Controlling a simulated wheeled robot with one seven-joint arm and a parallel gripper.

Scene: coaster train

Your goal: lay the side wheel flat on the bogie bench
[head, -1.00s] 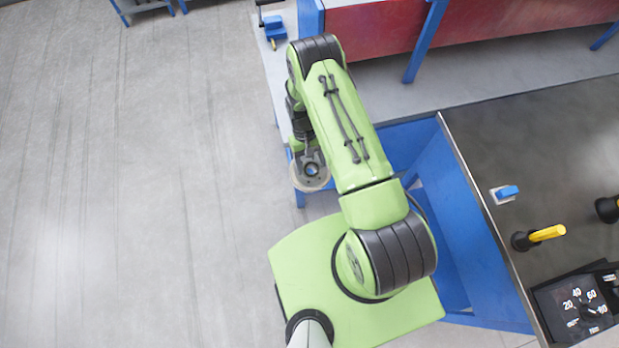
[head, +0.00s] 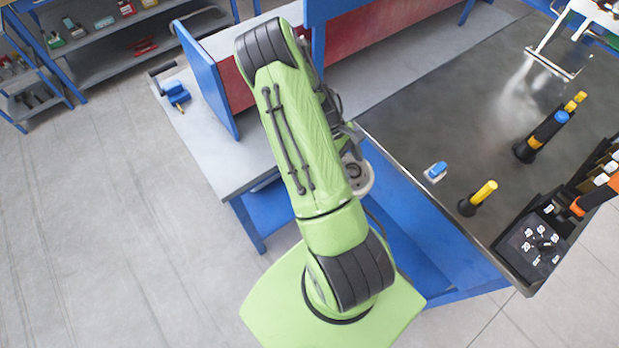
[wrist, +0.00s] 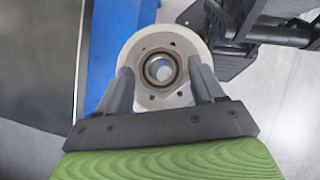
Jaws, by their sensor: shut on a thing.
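The side wheel is a pale ring with a grey hub and a dark bearing; it fills the upper middle of the wrist view (wrist: 160,49). My gripper (wrist: 163,84) is shut on it, one finger on each side. In the head view the wheel (head: 366,187) shows only in part, behind my green arm, near the left edge of a dark-topped bench (head: 450,110). The wheel is held clear of that bench top. I cannot tell for sure which bench is the bogie bench.
The dark bench carries a small blue-topped block (head: 436,172), yellow-tipped black posts (head: 478,198) and a dark control panel (head: 535,243). A grey-topped bench (head: 215,145) with a blue vise (head: 176,93) stands at left. Shelves (head: 135,35) are at the back left.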

